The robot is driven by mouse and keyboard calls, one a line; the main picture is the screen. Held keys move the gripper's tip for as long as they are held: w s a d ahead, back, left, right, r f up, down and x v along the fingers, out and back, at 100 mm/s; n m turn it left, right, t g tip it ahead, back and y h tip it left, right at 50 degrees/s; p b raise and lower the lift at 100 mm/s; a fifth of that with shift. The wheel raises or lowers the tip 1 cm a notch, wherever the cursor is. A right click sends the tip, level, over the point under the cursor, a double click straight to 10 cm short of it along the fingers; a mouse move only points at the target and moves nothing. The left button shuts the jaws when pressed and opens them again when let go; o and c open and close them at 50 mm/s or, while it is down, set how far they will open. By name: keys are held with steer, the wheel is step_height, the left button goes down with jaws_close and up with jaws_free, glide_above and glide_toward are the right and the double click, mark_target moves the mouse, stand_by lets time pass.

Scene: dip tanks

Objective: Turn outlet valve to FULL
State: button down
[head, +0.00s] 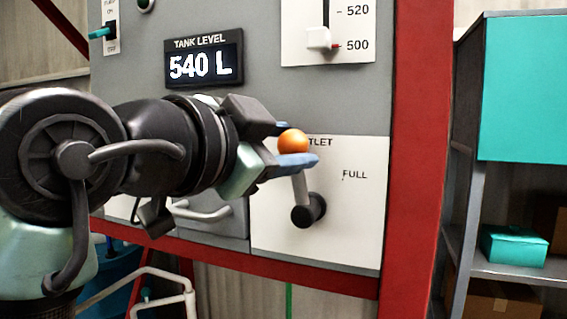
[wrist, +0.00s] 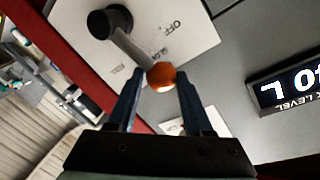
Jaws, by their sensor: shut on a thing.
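The outlet valve is a lever on a white plate (head: 340,240) with a black hub (head: 308,210), a grey arm (head: 301,186) and an orange ball knob (head: 293,141). The lever points up and slightly left, away from the FULL mark at its upper right. My gripper (head: 291,151) is shut on the orange knob, and its fingers partly cover the OUTLET label. In the wrist view, the knob (wrist: 162,76) sits between my fingertips, with the hub (wrist: 110,20) at upper left. An OFF mark also shows on the plate there.
The tank level display (head: 204,65) reads 540 L. A white slider (head: 318,38) stands near 500 on a scale above the valve. A red post (head: 415,150) runs right of the panel, with a shelf holding a teal box (head: 514,246) beyond it.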

steer(key=shift+s+d+f+m+y+b, duration=0.2)
steer(key=shift+d+m+b, duration=0.1)
steer(key=shift+d+m, duration=0.25)
steer(key=shift+s+d+f+m+y+b, duration=0.1)
steer(key=shift+d+m+y+b, duration=0.15)
steer(key=shift+m, duration=0.4)
steer(key=shift+s+d+m+y+b, duration=0.15)
steer(key=shift+d+m+y+b, duration=0.15)
steer(key=shift+d+m, duration=0.25)
steer(key=shift+s+d+m+y+b, duration=0.15)
steer(key=shift+d+m+b, duration=0.1)
steer(key=shift+d+m, duration=0.25)
steer(key=shift+s+d+f+m+y+b, duration=0.2)
steer(key=shift+d+m+b, duration=0.15)
steer(key=shift+m, duration=0.25)
steer(key=shift+s+d+f+m+y+b, duration=0.15)
steer(key=shift+d+m+b, duration=0.1)
steer(key=shift+d+m, duration=0.25)
steer(key=shift+s+d+f+m+y+b, duration=0.1)
steer(key=shift+d+f+m+y+b, duration=0.2)
steer(key=shift+m, duration=0.35)
steer(key=shift+s+d+f+m+y+b, duration=0.1)
steer(key=shift+d+m+b, duration=0.25)
steer(key=shift+m, duration=0.25)
steer(key=shift+d+f+m, duration=0.15)
steer(key=shift+d+m, duration=0.05)
steer(key=shift+m, duration=0.1)
steer(key=shift+f, duration=0.1)
